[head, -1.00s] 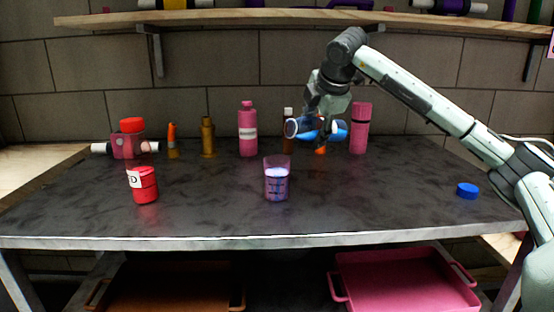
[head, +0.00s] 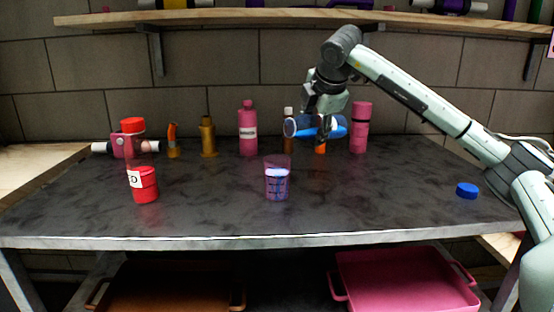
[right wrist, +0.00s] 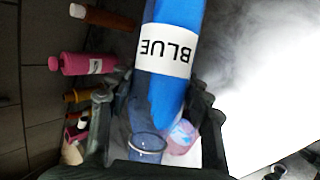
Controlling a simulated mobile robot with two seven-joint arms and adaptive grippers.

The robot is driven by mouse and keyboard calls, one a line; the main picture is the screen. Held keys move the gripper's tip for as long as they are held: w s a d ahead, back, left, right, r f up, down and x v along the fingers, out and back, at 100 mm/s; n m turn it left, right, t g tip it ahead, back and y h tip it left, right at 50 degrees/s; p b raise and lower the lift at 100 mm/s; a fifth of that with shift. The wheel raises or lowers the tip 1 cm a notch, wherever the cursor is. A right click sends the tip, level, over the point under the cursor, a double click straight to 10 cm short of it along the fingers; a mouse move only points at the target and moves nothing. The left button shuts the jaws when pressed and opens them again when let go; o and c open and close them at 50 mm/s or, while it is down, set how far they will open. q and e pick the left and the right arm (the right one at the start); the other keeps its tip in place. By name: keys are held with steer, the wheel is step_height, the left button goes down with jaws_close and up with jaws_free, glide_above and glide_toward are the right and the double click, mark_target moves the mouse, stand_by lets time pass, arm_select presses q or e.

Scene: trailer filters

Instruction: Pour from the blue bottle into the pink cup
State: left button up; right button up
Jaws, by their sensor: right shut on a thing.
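The blue bottle (head: 335,127) lies almost level in the air, its open mouth pointing left in the head view. My right gripper (head: 322,126) is shut around it. In the right wrist view the bottle (right wrist: 175,80) shows its "BLUE" label, with its clear mouth end near the bottom. The pink cup (head: 277,183) stands upright on the table with pale lavender contents. The bottle's mouth is above the cup's rim height and slightly right of it in the head view. The cup (right wrist: 183,138) also shows beside the mouth in the wrist view. I see no stream. My left gripper is out of view.
A blue cap (head: 467,191) lies at the table's right. Pink bottles (head: 248,130) (head: 360,128) and several smaller containers line the back. The table's front middle is clear.

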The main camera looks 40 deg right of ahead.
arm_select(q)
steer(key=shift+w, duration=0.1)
arm_select(e)
steer(key=shift+r, duration=0.2)
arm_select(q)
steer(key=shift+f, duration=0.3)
arm_select(e)
steer(key=shift+r, duration=0.1)
steer(key=shift+r+h, duration=0.15)
steer(key=shift+h, duration=0.25)
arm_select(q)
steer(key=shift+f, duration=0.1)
